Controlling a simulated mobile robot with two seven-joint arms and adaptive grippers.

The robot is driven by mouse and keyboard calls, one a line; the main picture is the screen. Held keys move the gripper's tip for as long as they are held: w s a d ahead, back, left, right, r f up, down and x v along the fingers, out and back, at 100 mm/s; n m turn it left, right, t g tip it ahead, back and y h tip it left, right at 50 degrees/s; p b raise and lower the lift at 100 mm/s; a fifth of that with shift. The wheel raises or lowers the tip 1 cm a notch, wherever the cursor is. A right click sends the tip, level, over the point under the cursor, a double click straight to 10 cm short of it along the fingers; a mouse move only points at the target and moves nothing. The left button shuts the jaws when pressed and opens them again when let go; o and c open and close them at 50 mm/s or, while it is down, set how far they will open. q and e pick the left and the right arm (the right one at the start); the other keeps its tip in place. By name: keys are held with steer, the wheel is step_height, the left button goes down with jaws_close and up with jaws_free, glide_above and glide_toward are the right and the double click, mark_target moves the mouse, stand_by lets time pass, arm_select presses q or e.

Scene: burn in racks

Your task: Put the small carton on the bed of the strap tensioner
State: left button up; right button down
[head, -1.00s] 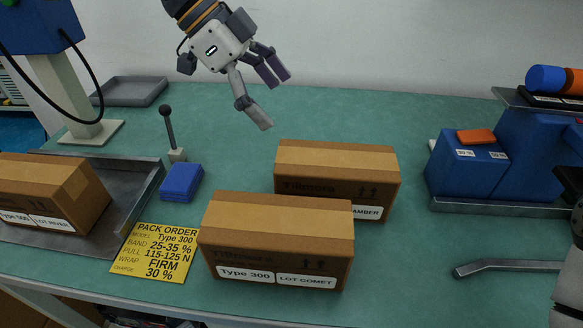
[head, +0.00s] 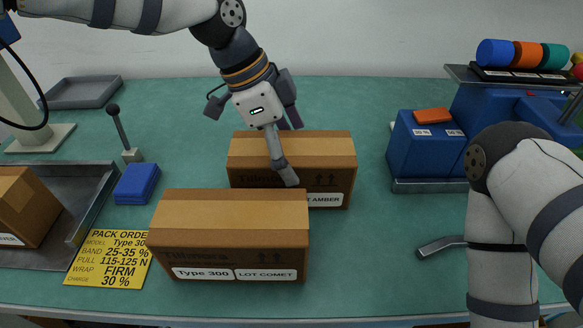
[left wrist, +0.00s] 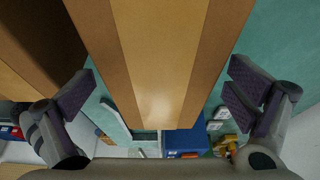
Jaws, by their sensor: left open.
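A brown carton labelled Lot Amber (head: 250,150) stands on the green bench, behind a carton labelled Type 300 Lot Comet (head: 230,215). I cannot tell from size which the task calls small. My left gripper (head: 293,150) is open over the Amber carton, one finger at its near side and one behind. In the left wrist view the fingers (left wrist: 162,95) stand either side of this taped carton (left wrist: 155,60), with gaps beside them. A blue machine (head: 420,145) with a low metal ledge is at right; I cannot tell whether it is the strap tensioner. My right gripper is out of view.
A metal tray (head: 92,185) at left bears another carton (head: 25,205). A lever (head: 118,128), blue block (head: 136,183) and yellow order card (head: 108,258) are nearby. Bench between cartons and blue machine is clear.

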arm_select(q)
steer(key=shift+d+f, duration=0.15)
steer(key=shift+f, duration=0.3)
steer(key=c, duration=1.7)
steer(key=shift+r, duration=0.1)
steer(key=c, duration=0.3)
steer(key=shift+r, duration=0.1)
steer(key=shift+c, duration=0.2)
